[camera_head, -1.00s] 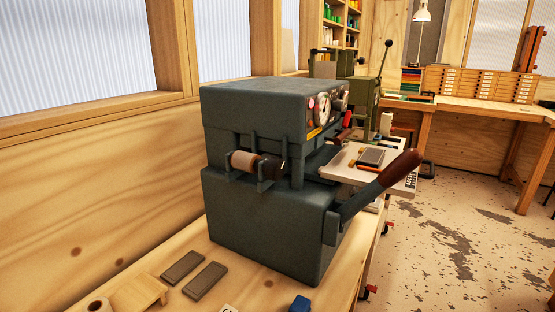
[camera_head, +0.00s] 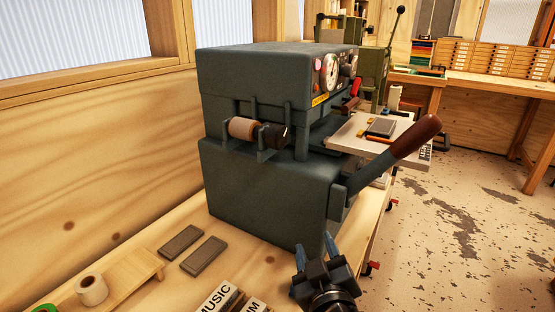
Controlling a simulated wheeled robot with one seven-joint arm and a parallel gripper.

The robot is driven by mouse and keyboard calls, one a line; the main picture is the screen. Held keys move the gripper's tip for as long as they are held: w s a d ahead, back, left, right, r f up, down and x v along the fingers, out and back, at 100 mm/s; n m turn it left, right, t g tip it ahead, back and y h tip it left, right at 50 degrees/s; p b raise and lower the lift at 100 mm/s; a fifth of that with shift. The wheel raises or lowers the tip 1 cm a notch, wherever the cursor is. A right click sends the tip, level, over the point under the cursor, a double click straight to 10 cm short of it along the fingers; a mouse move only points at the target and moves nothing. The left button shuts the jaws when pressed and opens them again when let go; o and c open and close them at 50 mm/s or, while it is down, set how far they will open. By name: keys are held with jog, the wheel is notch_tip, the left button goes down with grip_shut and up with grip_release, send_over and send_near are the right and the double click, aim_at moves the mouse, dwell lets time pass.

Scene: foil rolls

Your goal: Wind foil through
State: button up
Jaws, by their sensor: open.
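A dark grey-green foil press (camera_head: 265,185) stands on the wooden bench. A copper-pink foil roll (camera_head: 242,128) sits on its side bracket, with a dark knob (camera_head: 273,136) at the roll's right end. A lever with a brown handle (camera_head: 415,136) sticks out at the press's right. A pale platen (camera_head: 372,136) with a grey block on it shows beyond the lever. My gripper (camera_head: 314,246) is at the bottom, in front of the press, pointing up. Its two blue-grey fingers are apart with nothing between them. It is well below and right of the roll.
Two grey bars (camera_head: 192,248) lie on the bench (camera_head: 228,281). A small wooden stand and a cream tape-like roll (camera_head: 91,290) lie at left. Lettered blocks (camera_head: 222,298) lie left of my gripper. The floor at right is open.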

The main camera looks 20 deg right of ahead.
jog(key=w+a+r+m+g+h+b, duration=0.1)
jog(key=w+a+r+m+h, duration=0.35)
jog(key=w+r, duration=0.45)
jog(key=m+g+h+b, duration=0.1)
jog(key=m+g+h, duration=0.35)
jog(key=m, duration=0.35)
send_near(271, 134)
jog(key=x, duration=0.4)
jog(key=shift+w+d+f, duration=0.1)
jog(key=shift+d+f, duration=0.05)
jog(key=shift+d, duration=0.05)
jog(key=shift+w+d, duration=0.1)
jog(key=shift+d, duration=0.1)
jog(key=p+x, duration=0.1)
jog(key=x, duration=0.6)
jog(key=shift+w, duration=0.1)
jog(key=shift+c, duration=0.2)
jog(key=shift+d, duration=0.1)
grip_shut()
